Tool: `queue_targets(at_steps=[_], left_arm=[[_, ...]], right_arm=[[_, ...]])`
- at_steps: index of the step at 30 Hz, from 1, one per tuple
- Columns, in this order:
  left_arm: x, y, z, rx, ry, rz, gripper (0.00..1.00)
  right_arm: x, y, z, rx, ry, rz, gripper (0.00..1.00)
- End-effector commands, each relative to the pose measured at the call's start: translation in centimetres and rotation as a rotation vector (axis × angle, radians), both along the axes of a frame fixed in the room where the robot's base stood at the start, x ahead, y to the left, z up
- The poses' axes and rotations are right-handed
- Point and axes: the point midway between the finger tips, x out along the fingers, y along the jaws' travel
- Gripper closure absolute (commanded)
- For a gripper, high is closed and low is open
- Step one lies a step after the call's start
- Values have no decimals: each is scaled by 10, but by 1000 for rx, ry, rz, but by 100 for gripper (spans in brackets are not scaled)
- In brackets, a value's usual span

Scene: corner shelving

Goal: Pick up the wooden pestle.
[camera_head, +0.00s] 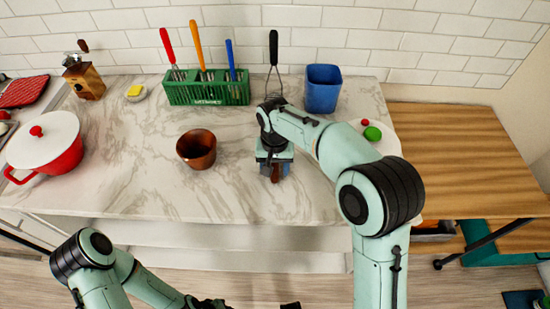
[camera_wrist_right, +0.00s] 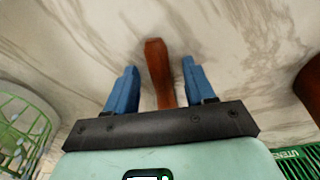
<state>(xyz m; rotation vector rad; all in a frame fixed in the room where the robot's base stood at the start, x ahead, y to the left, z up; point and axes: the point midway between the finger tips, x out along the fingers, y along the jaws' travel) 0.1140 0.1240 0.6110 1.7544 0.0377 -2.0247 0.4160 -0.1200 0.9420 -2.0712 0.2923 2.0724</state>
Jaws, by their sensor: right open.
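The wooden pestle (camera_wrist_right: 158,68) is a reddish-brown stick on the marble counter. In the right wrist view it lies between the two blue fingers of my right gripper (camera_wrist_right: 156,88), with a gap on each side. The fingers are open, and the pestle's lower part is hidden by the gripper's dark base. In the head view my right gripper (camera_head: 273,170) is over the front middle of the counter, and only a brown end of the pestle (camera_head: 275,175) shows beneath it. My left arm is at the bottom left of the head view; its fingers cannot be made out clearly.
A brown bowl (camera_head: 197,149) stands left of my right gripper. Behind are a green utensil rack (camera_head: 208,91) and a blue cup (camera_head: 322,89). A red pot with white lid (camera_head: 45,143) stands far left. Small red and green items (camera_head: 372,134) lie right of my right arm.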

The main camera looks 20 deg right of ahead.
Motion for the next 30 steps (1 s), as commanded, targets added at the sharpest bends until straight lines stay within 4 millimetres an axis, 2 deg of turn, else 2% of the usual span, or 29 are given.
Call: queue_targets(at_steps=[5, 9, 10, 23, 30], left_arm=[[0, 0, 0, 0, 0, 0, 57], [0, 0, 0, 0, 0, 0, 57], [0, 0, 0, 0, 0, 0, 57], [0, 0, 1, 0, 0, 0, 57], [3, 0, 5, 0, -3, 0, 57]], right_arm=[[0, 0, 0, 1, -1, 0, 46], [0, 0, 1, 1, -1, 0, 92], [0, 0, 1, 1, -1, 0, 100], [1, 0, 3, 1, -2, 0, 100], [1, 1, 27, 2, -6, 0, 100]])
